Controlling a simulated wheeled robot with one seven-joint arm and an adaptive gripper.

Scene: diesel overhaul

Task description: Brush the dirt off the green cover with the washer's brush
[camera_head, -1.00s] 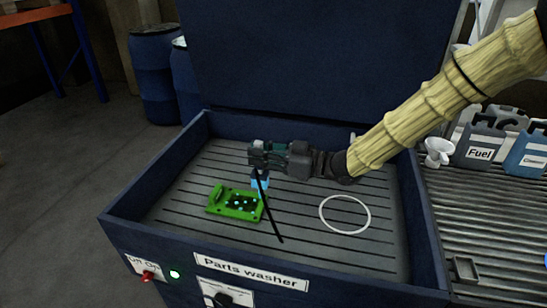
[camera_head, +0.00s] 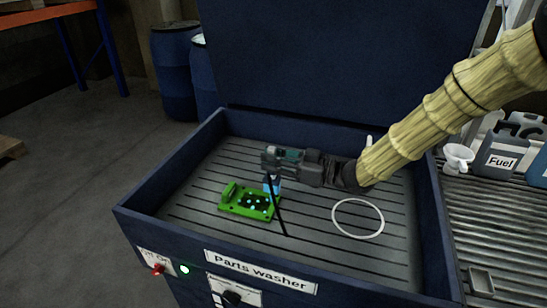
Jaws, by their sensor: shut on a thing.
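The green cover (camera_head: 231,203) lies on the slatted floor of the parts washer (camera_head: 400,262), left of the middle. Dark patches and several light blue specks show on its top. My gripper (camera_head: 268,163) is above and just right of the cover, shut on the brush. The brush (camera_head: 273,187) points down, its light blue part at the cover's right edge; I cannot tell whether it touches. A thin black hose (camera_head: 279,212) hangs from it to the washer floor. The far side of the brush is hidden by the fingers.
A white ring (camera_head: 358,233) lies on the washer floor to the right. The washer's walls and raised lid (camera_head: 340,60) bound the space. A Fuel can (camera_head: 500,157) and funnel (camera_head: 458,158) stand on the ribbed bench at right. Blue drums (camera_head: 175,75) stand behind left.

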